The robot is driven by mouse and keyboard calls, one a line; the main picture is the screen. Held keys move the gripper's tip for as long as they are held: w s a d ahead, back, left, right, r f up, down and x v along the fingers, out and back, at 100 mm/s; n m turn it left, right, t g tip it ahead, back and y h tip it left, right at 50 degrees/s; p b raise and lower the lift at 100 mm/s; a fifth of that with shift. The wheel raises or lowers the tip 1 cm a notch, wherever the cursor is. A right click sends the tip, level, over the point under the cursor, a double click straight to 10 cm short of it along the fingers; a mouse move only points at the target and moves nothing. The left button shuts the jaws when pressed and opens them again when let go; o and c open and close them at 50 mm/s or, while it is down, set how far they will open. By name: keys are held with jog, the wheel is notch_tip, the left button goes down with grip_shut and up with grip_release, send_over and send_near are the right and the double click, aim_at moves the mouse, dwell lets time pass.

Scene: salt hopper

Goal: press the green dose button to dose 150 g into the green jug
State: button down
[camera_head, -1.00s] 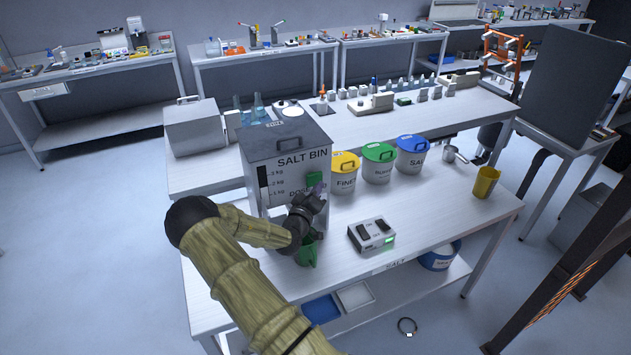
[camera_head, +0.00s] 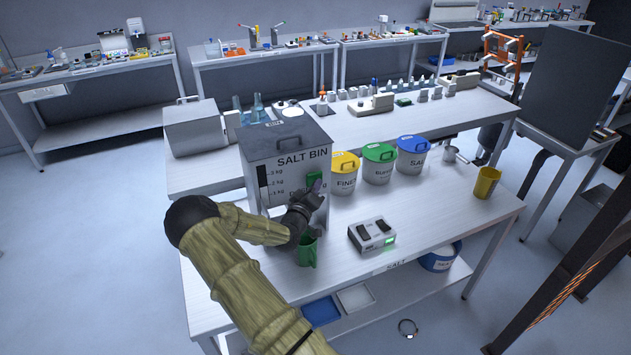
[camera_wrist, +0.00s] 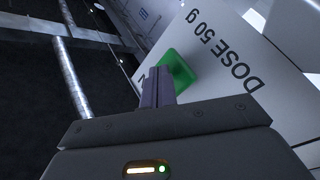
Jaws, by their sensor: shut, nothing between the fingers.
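The grey salt bin (camera_head: 285,160) stands on the table, with a level scale on its front. The green dose button (camera_head: 314,178) is on its front right; in the wrist view the green button (camera_wrist: 180,68) sits beside the print "DOSE 50 g". My gripper (camera_head: 317,187) is shut and empty, its fingertips (camera_wrist: 158,74) at the button. They overlap its lower left part in the wrist view; I cannot tell whether they touch it. The green jug (camera_head: 307,250) stands upright on the table below my gripper. What is inside the jug cannot be seen.
A grey box (camera_head: 371,234) with two dark switches and a lit green light sits right of the jug. Yellow, green (camera_head: 379,163) and blue lidded tubs stand right of the bin. A yellow cup (camera_head: 487,183) stands near the right edge. The front right tabletop is clear.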

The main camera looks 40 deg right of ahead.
jog(key=shift+w+d+b, duration=0.15)
jog(key=shift+w+b, duration=0.3)
jog(key=shift+w, duration=0.3)
dwell(0.9)
jog(key=shift+s+a, duration=0.15)
jog(key=shift+s, duration=0.5)
jog(key=shift+s+a, duration=0.15)
jog(key=shift+s, duration=0.5)
jog(key=s, duration=0.2)
jog(key=s+a, duration=0.1)
jog(key=s, duration=0.1)
jog(key=shift+s+a, duration=0.1)
jog(key=shift+s, duration=0.3)
jog(key=shift+f, duration=0.1)
dwell(2.1)
